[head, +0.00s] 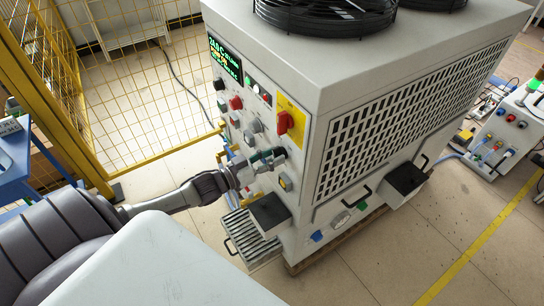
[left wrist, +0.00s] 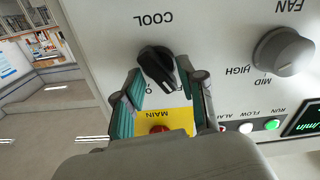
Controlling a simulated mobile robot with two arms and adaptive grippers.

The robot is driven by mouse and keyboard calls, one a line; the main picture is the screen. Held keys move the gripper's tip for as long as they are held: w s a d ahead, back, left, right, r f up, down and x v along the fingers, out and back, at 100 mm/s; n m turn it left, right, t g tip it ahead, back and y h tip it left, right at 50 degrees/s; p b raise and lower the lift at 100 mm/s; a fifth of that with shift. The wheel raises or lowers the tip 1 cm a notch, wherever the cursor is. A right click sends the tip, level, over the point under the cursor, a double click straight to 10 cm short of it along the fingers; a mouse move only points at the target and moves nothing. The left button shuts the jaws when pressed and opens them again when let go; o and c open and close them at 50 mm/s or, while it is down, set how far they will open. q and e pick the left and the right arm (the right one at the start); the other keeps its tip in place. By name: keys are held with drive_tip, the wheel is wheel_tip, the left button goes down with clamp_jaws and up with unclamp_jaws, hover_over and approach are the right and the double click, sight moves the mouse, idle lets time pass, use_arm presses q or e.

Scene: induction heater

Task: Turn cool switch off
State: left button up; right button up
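The cool switch is a black rotary knob (left wrist: 157,62) beside the word COOL, which reads upside down in the left wrist view. Its raised grip sits slightly tilted; part of the lettering by it is hidden. My left gripper (left wrist: 160,82) has its two teal-padded fingers apart, one on each side of the knob's near part. I cannot tell whether they touch it. In the head view my left gripper (head: 268,160) is at the front panel of the white machine (head: 320,90), and the knob is not clearly seen behind it. My right gripper is not in view.
A grey fan knob (left wrist: 285,52) and a green RUN lamp (left wrist: 272,124) are beside the switch. The red main switch on its yellow plate (head: 291,122) is close to my gripper. A black box (head: 270,213) juts out below. Yellow mesh fencing (head: 140,75) stands left.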

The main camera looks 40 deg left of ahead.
use_arm(q)
drive_tip(key=shift+s+a, duration=0.1)
drive_tip(key=shift+s, duration=0.15)
drive_tip(key=v, duration=1.1)
drive_tip(key=shift+s, duration=0.2)
drive_tip(key=shift+a+f, duration=0.1)
drive_tip(key=w+d+n+b, duration=0.4)
drive_tip(key=w+b, duration=0.6)
drive_tip(key=w, duration=0.1)
drive_tip(key=shift+d+f, duration=0.25)
drive_tip(key=shift+d, duration=0.15)
drive_tip(key=shift+w, duration=0.1)
